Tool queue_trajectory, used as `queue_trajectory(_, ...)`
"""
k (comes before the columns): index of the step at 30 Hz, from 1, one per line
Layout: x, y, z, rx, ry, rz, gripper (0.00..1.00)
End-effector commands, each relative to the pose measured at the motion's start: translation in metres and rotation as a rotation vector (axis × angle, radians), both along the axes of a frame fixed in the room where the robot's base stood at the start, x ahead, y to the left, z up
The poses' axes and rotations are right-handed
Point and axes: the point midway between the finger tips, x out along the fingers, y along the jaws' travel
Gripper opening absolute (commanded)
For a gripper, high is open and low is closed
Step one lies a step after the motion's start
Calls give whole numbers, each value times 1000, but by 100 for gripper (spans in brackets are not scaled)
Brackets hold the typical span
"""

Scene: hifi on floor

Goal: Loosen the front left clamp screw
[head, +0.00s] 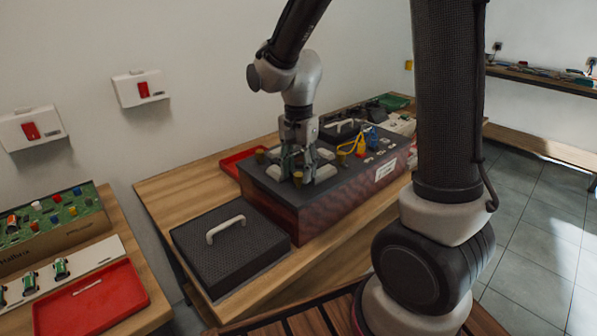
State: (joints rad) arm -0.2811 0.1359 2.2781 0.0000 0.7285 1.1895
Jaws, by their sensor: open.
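A dark box-shaped unit (310,208) with reddish sides and a grey top stands on the wooden bench. Small yellow-brown knobs, which look like clamp screws, show on its top: one at the back left (260,156) and one nearer the front (297,178), right by my fingertips. I cannot tell for sure which is the front left clamp screw. My gripper (303,168) points down over the left part of the top, open, with its fingers close to the nearer knob. Whether it touches the knob is too small to tell. The fingers hide part of the top behind them.
A yellow cable (350,146) and a blue part (372,139) stand on the unit's right half. A black lid with a pale handle (232,250) lies on the bench at front left. A red tray (238,160) is behind the unit. Another bench with a red tray (92,302) is at left.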

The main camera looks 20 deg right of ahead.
Motion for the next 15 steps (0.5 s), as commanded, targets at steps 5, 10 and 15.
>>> queue_trajectory(5, 0, 0, -11, 0, 0, 1, 44)
queue_trajectory(10, 0, 0, -12, 1, -1, 1, 44)
queue_trajectory(15, 0, 0, -12, 1, -1, 1, 24)
